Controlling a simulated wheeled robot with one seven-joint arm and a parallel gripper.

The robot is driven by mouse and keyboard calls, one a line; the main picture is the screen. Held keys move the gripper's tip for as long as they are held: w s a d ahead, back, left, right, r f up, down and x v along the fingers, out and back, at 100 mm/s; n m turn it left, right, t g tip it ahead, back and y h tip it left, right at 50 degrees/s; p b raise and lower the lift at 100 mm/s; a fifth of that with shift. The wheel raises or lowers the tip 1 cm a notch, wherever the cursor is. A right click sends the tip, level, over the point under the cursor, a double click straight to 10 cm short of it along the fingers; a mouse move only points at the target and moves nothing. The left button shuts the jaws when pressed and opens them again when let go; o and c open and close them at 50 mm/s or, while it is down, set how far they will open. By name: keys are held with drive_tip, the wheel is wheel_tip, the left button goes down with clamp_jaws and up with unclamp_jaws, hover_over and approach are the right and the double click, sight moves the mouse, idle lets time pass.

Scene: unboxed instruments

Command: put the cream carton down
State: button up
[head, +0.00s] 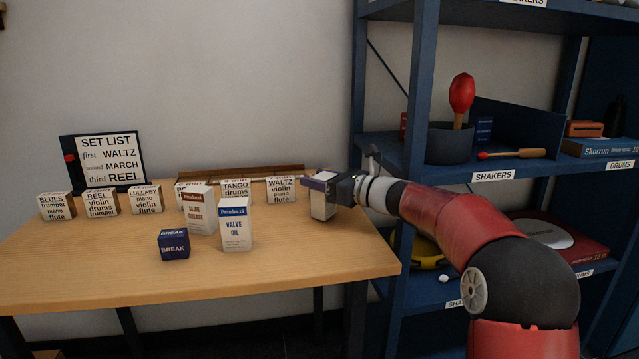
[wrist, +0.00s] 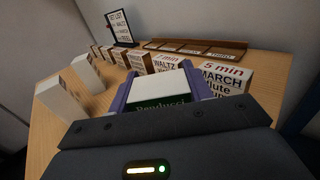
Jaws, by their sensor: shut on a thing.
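My gripper (head: 322,184) is shut on the cream carton (head: 323,207), gripping it near its top, over the right part of the wooden table (head: 300,262). In the wrist view the gripper's purple fingers (wrist: 158,90) sit on both sides of the carton, whose green band (wrist: 162,106) reads "Penducci". The carton looks about upright. I cannot tell whether its base touches the table, as the wrist view hides it.
A white valve oil carton (head: 236,226), a slide grease carton (head: 200,212) and a blue BREAK box (head: 173,244) stand left. A MARCH box (wrist: 226,80) stands close beside the gripper. Several labelled boxes line the back. The table's front right is clear; blue shelving (head: 412,150) rises right.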

drive_tip(key=shift+f, duration=0.2)
drive_tip(key=o, duration=1)
